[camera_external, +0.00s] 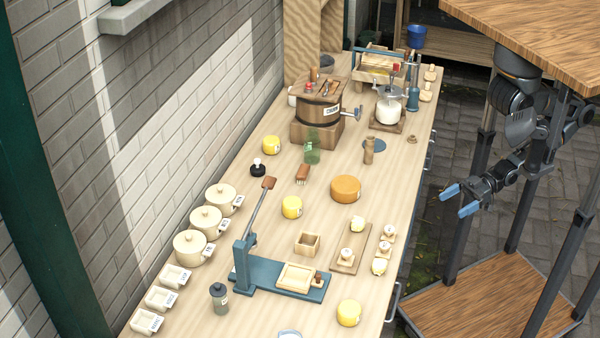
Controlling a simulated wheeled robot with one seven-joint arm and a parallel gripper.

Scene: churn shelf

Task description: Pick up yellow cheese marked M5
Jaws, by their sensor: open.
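Three yellow cheeses stand on the long wooden counter (225,285). One yellow cheese (271,145) is near the wall toward the back, one yellow cheese (291,207) is mid-counter, and one yellow cheese (349,313) is near the front right edge. They bear small pale labels, too small to read, so I cannot tell which is M5. A larger orange cheese wheel (346,189) lies right of the middle one. My gripper (459,200), with blue fingertips, is open and empty in the air to the right of the counter, apart from all cheeses.
A blue lever press (243,265) stands between the middle and front cheeses. A wooden churn (318,115), a green glass (312,152) and a small wooden box (307,243) stand nearby. Lidded pots (190,248) line the wall. A small board (345,262) lies near the right edge.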

